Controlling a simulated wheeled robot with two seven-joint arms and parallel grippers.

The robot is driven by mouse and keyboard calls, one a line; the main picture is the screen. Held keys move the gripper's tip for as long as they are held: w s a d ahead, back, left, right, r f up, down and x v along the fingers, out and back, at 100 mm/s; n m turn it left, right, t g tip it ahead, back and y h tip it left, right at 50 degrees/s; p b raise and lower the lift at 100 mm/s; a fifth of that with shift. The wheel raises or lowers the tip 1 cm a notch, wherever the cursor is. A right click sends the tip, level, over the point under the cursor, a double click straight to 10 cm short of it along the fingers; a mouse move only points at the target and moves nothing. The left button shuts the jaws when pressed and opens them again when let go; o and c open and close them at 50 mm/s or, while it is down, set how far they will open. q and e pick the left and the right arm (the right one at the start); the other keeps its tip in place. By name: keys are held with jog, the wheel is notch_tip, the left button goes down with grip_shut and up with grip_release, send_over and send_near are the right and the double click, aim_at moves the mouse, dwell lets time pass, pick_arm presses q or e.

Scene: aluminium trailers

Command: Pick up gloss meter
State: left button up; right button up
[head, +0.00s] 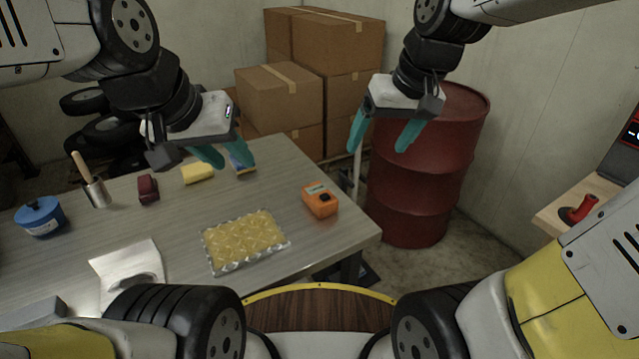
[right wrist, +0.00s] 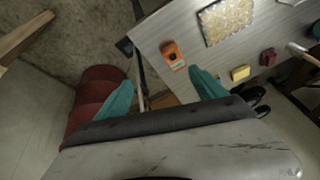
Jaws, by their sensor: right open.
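The gloss meter looks to be the orange box-shaped device (head: 320,200) with a dark knob and a pale label, lying near the right edge of the grey table (head: 185,225). It also shows in the right wrist view (right wrist: 172,55), ahead of the fingers. My right gripper (head: 382,133) is open and empty, up and to the right of the device, in front of the red drum. Its teal fingers are spread wide in the right wrist view (right wrist: 160,90). My left gripper (head: 222,157) hangs over the table's back part with its teal fingers apart and nothing visible between them.
A tray of yellow pieces (head: 243,241) lies left of the device. A yellow block (head: 198,173), a dark red object (head: 148,189), a blue pot (head: 40,216) and white paper (head: 128,275) are further left. A red drum (head: 425,170) and cardboard boxes (head: 280,95) stand behind.

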jog(key=w+a+f+n+g+h, duration=0.1)
jog(key=w+a+f+n+g, duration=0.1)
jog(key=w+a+f, duration=0.5)
jog(key=n+g+h, duration=0.2)
send_over(318, 191)
jog(key=s, duration=0.1)
notch_tip(318, 191, down, 8)
jog(key=shift+s+d+f, duration=0.1)
jog(key=shift+d, duration=0.05)
jog(key=f, duration=0.5)
jog(key=w+f, duration=0.1)
jog(key=f, duration=0.2)
jog(key=c, duration=1.7)
